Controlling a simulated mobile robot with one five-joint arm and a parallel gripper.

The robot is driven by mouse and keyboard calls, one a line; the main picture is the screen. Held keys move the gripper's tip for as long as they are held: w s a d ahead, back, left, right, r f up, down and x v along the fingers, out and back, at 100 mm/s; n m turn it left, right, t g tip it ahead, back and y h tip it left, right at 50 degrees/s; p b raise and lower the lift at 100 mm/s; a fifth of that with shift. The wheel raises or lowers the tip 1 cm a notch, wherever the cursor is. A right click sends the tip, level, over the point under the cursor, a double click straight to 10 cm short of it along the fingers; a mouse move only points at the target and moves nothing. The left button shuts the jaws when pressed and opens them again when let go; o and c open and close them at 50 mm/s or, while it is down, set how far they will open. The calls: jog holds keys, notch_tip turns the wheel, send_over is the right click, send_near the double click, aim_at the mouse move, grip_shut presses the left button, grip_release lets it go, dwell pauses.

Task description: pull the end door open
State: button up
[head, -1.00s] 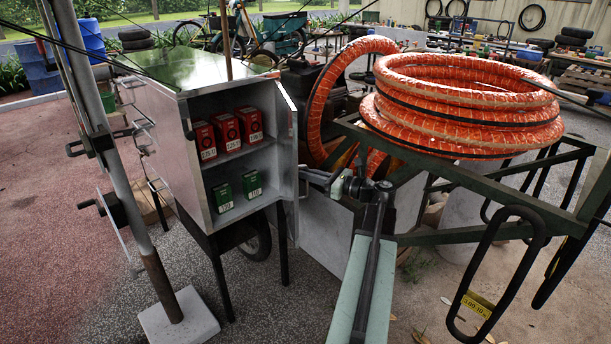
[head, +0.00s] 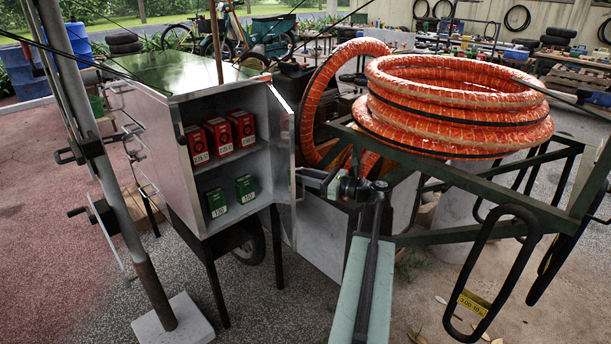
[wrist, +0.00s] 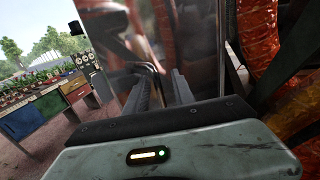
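The cabinet (head: 150,125) on the cart shows its open end in the head view, with boxes on two shelves. The end door (head: 284,150) is a grey metal panel hinged at the right side of this opening and stands swung well out to the right. In the wrist view the door (wrist: 150,40) fills the middle as a blurred panel. My gripper (head: 308,180) is at the door's outer face in the head view. In the wrist view my gripper (wrist: 163,82) has its two dark fingers apart; their exact contact with the handle is unclear.
A coiled orange hose (head: 455,100) rests on a green frame (head: 440,175) right of the door, close to my arm. A grey post (head: 110,190) on a white base stands at left. Red boxes (head: 218,136) and green boxes (head: 216,202) sit inside the cabinet.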

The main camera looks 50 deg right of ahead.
jog(key=v, duration=0.7)
jog(key=shift+s, duration=0.35)
jog(key=shift+d, duration=0.1)
